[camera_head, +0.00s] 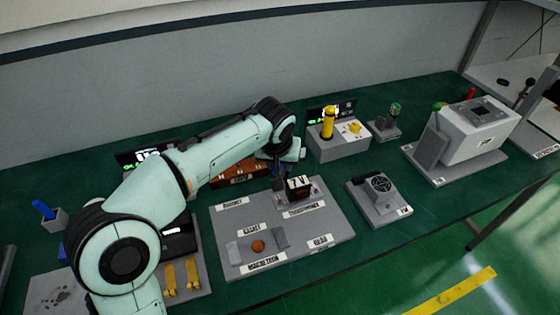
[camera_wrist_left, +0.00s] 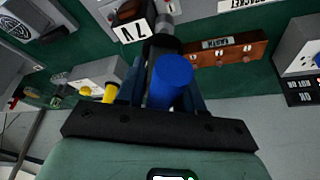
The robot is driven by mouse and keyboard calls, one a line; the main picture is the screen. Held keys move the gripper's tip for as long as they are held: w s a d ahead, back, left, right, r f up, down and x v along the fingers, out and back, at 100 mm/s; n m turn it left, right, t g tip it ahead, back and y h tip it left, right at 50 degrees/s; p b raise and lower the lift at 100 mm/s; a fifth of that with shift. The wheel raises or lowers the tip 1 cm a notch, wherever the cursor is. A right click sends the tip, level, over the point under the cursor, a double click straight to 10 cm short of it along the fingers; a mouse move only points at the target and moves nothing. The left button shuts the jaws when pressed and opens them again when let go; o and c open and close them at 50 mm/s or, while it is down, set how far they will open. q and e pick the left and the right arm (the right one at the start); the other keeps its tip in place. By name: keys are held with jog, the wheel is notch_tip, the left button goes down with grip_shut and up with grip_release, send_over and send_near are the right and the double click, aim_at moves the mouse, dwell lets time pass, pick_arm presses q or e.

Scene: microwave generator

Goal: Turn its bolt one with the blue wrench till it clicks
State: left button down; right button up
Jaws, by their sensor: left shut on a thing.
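My left gripper (camera_head: 278,172) reaches down just behind the black block marked 7V (camera_head: 299,187) on the grey board. The left wrist view shows the gripper (camera_wrist_left: 165,95) shut on the blue wrench (camera_wrist_left: 172,72), whose thick round blue handle points toward the camera. The wrench's dark far end meets or overlaps a grey round part beside the 7V block (camera_wrist_left: 132,30); I cannot tell whether they touch. No bolt can be made out clearly under the tool. My right gripper is not in view.
A brown rack (camera_head: 240,172) lies behind my wrist. A fan unit (camera_head: 380,195), a yellow cylinder on a grey box (camera_head: 330,150) and a large grey box (camera_head: 475,130) stand to the right. A blue-handled item (camera_head: 43,209) stands far left.

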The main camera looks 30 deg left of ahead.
pick_arm(q)
jog(key=shift+f+b, duration=2)
jog(key=shift+f, duration=0.7)
jog(key=shift+f+b, duration=0.4)
jog(key=shift+f, duration=0.2)
jog(key=m+h+p, duration=0.1)
jog(key=m, duration=0.1)
jog(key=shift+r+m, duration=0.1)
jog(key=shift+m, duration=0.2)
jog(key=shift+m+h+p, duration=0.4)
jog(key=shift+m+p, duration=0.1)
jog(key=shift+m, duration=0.5)
